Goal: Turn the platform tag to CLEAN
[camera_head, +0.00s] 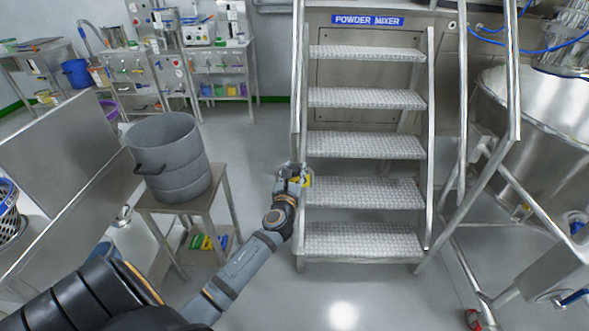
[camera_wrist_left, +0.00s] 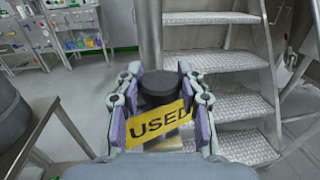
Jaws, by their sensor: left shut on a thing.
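The platform tag (camera_wrist_left: 160,124) is yellow and reads USED in the left wrist view. It sits at a black round knob (camera_wrist_left: 160,85) beside the metal post at the left side of the stairs. My left gripper (camera_wrist_left: 158,100) has its purple-padded fingers on both sides of the knob and tag and is shut on them. In the head view my left gripper (camera_head: 292,178) is at the left rail of the stairs, and a little yellow of the tag (camera_head: 306,181) shows by it. My right gripper is not in view.
The metal stairs (camera_head: 365,146) under the POWDER MIXER sign (camera_head: 367,20) rise just right of my gripper. A grey drum (camera_head: 170,155) stands on a small metal table (camera_head: 229,179) to the left. The floor between table and stairs is clear.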

